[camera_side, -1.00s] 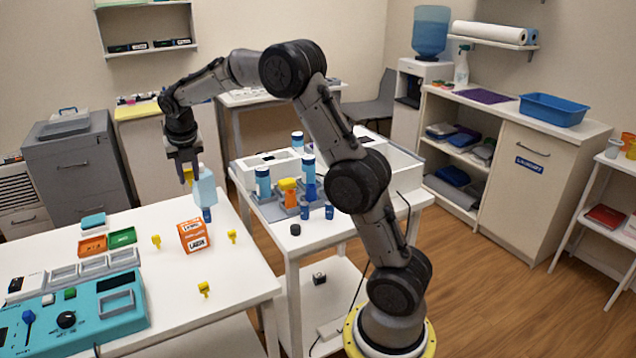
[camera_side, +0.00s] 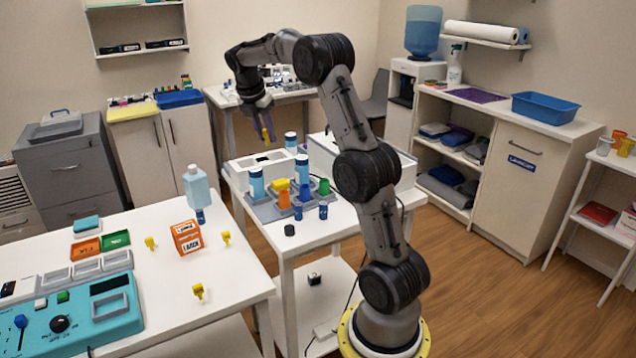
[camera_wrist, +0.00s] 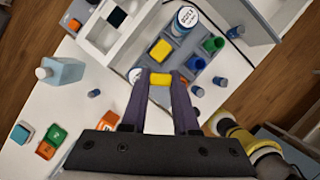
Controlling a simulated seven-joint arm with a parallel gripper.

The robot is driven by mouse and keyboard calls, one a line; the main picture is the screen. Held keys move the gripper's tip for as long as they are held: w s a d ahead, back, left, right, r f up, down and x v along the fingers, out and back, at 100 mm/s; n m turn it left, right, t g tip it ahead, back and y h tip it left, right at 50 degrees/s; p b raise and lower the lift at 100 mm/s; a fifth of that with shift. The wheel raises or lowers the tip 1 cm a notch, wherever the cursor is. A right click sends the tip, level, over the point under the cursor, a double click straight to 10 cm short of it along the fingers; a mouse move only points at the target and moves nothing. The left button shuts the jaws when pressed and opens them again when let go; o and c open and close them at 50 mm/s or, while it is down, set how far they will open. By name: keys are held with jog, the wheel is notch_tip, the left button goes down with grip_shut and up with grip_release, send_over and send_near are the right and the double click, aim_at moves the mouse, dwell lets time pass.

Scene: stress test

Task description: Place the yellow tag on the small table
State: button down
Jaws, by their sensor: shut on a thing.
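My gripper (camera_side: 263,117) points down in the side view, shut on a yellow tag (camera_side: 265,134). In the wrist view the yellow tag (camera_wrist: 160,80) sits between my fingertips (camera_wrist: 161,84). The tag is held in the air above the back part of the middle white table (camera_side: 330,231), apart from its surface. Other yellow tags, at the left (camera_side: 150,243), right (camera_side: 226,238) and front (camera_side: 198,291), stand on the left white table (camera_side: 165,318). Which table the task calls small is not clear from the pictures.
The middle table bears a grey rack (camera_side: 262,208) with blue-capped jars, coloured cups and a yellow block (camera_side: 279,184), plus white boxes (camera_side: 265,162). Another white table (camera_side: 290,95) is behind.

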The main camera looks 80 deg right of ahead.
jog(key=s+d+m+g, duration=0.3)
jog(key=s+d+m, duration=0.4)
jog(key=s, duration=0.7)
jog(key=shift+t+y, duration=0.3)
jog(key=shift+y, duration=0.1)
jog(key=w+d+f, duration=0.2)
jog(key=d+f, duration=0.2)
jog(key=w+d+f, duration=0.2)
jog(key=d+f, duration=0.2)
jog(key=f, duration=0.1)
jog(key=w+d+f, duration=0.3)
jog(key=d+f, duration=0.1)
jog(key=f, duration=0.1)
jog(key=shift+w, duration=0.1)
jog(key=shift+w+d+f, duration=0.1)
jog(key=shift+d+f, duration=0.25)
jog(key=shift+f, duration=1.5)
jog(key=shift+f, duration=0.15)
jog(key=c, duration=0.7)
grip_release()
